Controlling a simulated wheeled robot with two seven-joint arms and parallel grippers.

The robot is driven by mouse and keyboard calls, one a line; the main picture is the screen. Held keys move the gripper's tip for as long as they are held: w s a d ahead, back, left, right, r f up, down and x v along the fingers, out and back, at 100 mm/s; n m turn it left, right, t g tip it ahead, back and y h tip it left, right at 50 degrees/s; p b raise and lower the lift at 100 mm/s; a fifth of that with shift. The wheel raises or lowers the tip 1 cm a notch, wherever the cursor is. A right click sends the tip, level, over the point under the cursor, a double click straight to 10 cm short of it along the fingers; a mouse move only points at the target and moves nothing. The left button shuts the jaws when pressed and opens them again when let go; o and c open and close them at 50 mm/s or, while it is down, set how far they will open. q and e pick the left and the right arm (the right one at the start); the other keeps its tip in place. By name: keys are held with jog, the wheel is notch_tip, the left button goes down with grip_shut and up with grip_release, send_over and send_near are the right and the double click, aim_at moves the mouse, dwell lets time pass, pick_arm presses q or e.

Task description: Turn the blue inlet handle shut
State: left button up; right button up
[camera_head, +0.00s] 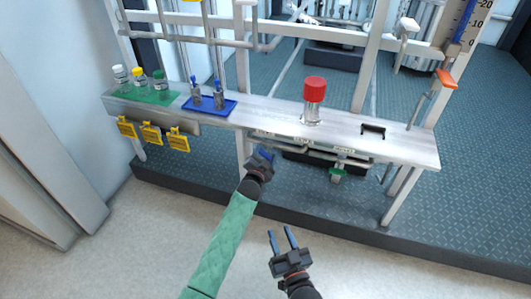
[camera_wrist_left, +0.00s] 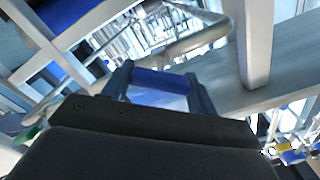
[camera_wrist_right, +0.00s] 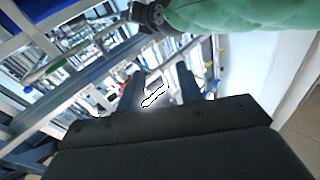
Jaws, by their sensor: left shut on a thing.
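The blue inlet handle (camera_wrist_left: 160,82) shows as a blue bar in the left wrist view, between the two dark fingers of my left gripper (camera_wrist_left: 160,88). In the head view my left gripper (camera_head: 262,158) is just below the front edge of the bench, shut on the handle and mostly covering it. My right gripper (camera_head: 282,236) is open and empty, lower and in front of the bench; its spread fingers also show in the right wrist view (camera_wrist_right: 160,88). The valve body and the handle's exact turn angle are hidden.
A metal bench (camera_head: 270,120) carries a red-capped vessel (camera_head: 313,98), a blue tray (camera_head: 228,106) with blue-topped bottles and a green mat (camera_head: 133,92) with several jars. Yellow tags (camera_head: 151,134) hang at the left front. A green handle (camera_head: 337,173) is under the bench. The floor in front is clear.

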pick_arm(q)
jog(key=shift+m+p, duration=0.5)
jog(key=shift+m, duration=0.6)
jog(key=m, duration=0.4)
jog(key=shift+d+f+p, duration=0.1)
jog(key=shift+f+p, duration=0.05)
jog(key=shift+p, duration=0.2)
jog(key=shift+m, duration=0.8)
jog(key=shift+s+f+m, duration=0.1)
jog(key=shift+m, duration=1)
pick_arm(e)
jog(key=s+f+g, duration=0.3)
jog(key=s+f, duration=0.1)
jog(key=f, duration=0.6)
jog(key=s+f+g+h, duration=0.1)
jog(key=s+f+g, duration=0.3)
jog(key=f, duration=0.6)
jog(key=shift+d+f+g, duration=0.25)
jog(key=shift+d+g, duration=0.05)
jog(key=shift+s, duration=0.1)
pick_arm(q)
jog(key=o, duration=1)
jog(key=shift+c, duration=0.2)
jog(key=shift+o, duration=0.2)
pick_arm(e)
jog(key=shift+r, duration=0.1)
